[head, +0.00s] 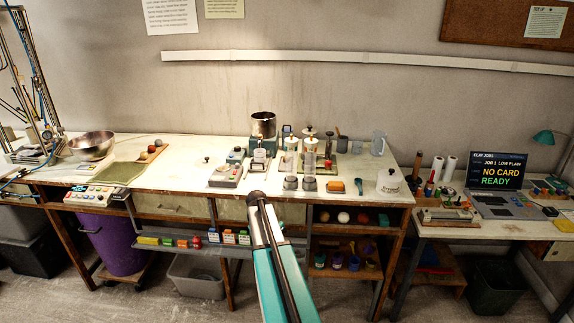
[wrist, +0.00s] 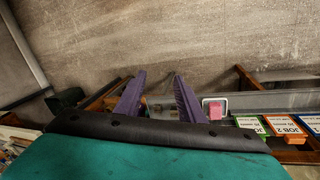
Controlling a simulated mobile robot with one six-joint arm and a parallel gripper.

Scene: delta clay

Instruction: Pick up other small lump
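Small round lumps sit on a wooden board (head: 153,153) at the back left of the bench: a pale one (head: 158,142) and a darker brown one (head: 151,149), with another at the front edge too small to make out. More rounded lumps lie on the shelf under the bench: a brown one (head: 325,216), a pale one (head: 343,217) and a dark one (head: 362,218). My gripper (wrist: 159,76) shows in the wrist view with its two purple fingers apart and no lump between them. Its fingers cannot be made out in the head view.
Coloured job cards (wrist: 284,125) stand in a rack at the right of the wrist view. A metal bowl (head: 92,145) and green mat (head: 119,173) are near the board. Jars and presses crowd the bench's middle and right. A screen (head: 497,171) reads "NO CARD READY".

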